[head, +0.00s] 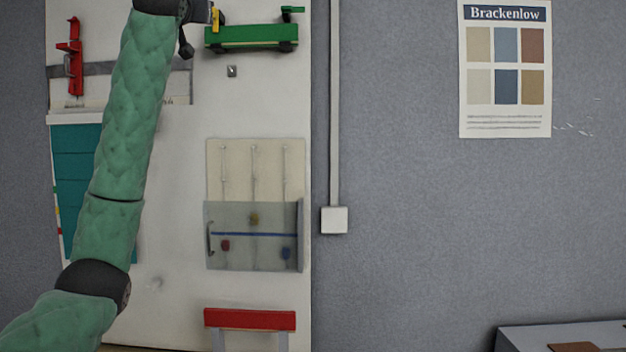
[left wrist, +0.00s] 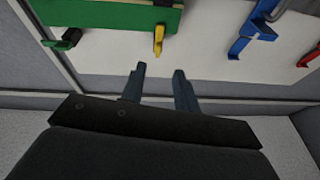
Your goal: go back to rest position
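My left arm rises from the lower left in the head view, with its hand at the top edge and partly cut off. In the left wrist view my left gripper (left wrist: 159,84) has its two fingers apart with nothing between them. A yellow hook-like piece (left wrist: 158,40) on a green panel (left wrist: 105,15) shows just beyond the fingertips, apart from them. In the head view the green piece (head: 252,36) is to the right of the hand, with the yellow piece (head: 215,18) at its left end. My right gripper is in neither view.
A white board (head: 180,240) on the wall carries a red clamp-like piece (head: 75,57), a teal panel (head: 72,180), a grey translucent cover (head: 252,255) and a red bar (head: 250,319). A poster (head: 505,122) hangs right. A grey surface (head: 520,338) is lower right.

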